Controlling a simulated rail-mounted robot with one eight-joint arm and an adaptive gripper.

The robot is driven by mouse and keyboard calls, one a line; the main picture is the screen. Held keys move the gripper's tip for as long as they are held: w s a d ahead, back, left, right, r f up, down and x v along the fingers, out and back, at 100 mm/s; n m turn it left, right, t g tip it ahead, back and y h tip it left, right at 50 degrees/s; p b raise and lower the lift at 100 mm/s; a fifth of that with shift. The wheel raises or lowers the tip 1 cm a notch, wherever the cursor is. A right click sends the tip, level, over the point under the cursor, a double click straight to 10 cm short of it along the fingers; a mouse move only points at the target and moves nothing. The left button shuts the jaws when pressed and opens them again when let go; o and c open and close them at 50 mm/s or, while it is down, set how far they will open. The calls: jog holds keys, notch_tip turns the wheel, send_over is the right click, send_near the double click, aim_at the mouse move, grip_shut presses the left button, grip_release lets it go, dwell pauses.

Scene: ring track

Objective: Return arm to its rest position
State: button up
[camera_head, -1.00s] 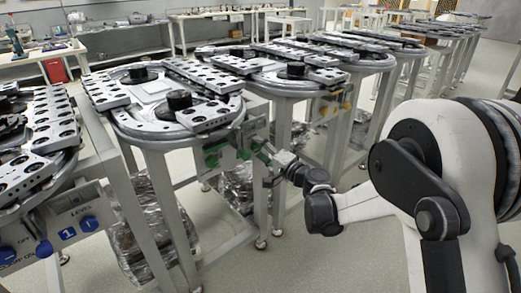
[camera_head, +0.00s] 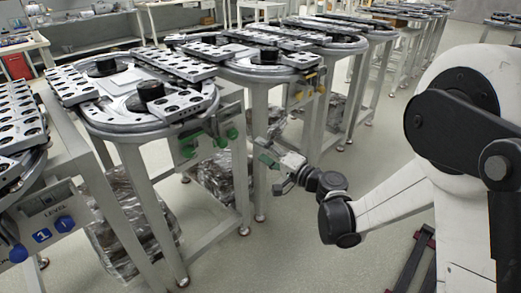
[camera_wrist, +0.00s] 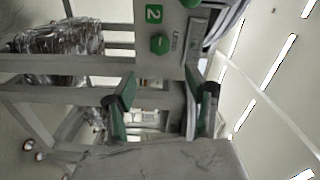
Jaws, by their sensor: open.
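My gripper (camera_head: 270,150) is at the end of my white and black arm, in the middle of the head view. It points toward the front of the ring-track table with the green knobs (camera_head: 222,137) and stands apart from it. In the wrist view my gripper (camera_wrist: 162,108) shows two green-tipped fingers spread wide with nothing between them. Beyond them is the table's panel (camera_wrist: 165,35) with a green number 2 and a green knob, turned sideways in the picture.
The ring-track table (camera_head: 85,118) stands left of my gripper; another with yellow knobs (camera_head: 308,84) is behind. A table with blue knobs (camera_head: 64,223) is at the left. Wrapped bundles (camera_head: 135,225) lie under the tables. The floor (camera_head: 290,240) below my gripper is clear.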

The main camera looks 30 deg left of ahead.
jog(key=shift+d+r, duration=0.1)
dwell(0.3)
jog(key=s+d+r+n+t+h, duration=0.1)
jog(key=d+r+h, duration=0.35)
jog(key=d, duration=0.75)
jog(key=s+d+r+t+h, duration=0.1)
jog(key=d+r+h, duration=0.3)
jog(key=d, duration=0.8)
jog(key=s+d+f+h, duration=0.1)
jog(key=s+d+h, duration=0.2)
jog(key=s+d, duration=0.5)
jog(key=s+d+m+t+h, duration=0.1)
jog(key=s+d+h, duration=0.25)
jog(key=d, duration=0.95)
jog(key=s+d+f+h, duration=0.1)
jog(key=s+d+h, duration=0.2)
jog(key=s+d, duration=0.55)
notch_tip(320, 180, up, 17)
jog(key=w+d+p, duration=0.1)
jog(key=p, duration=1.5)
jog(key=shift+w+d+p, duration=0.2)
jog(key=shift+w+p, duration=0.2)
jog(key=shift+f, duration=0.15)
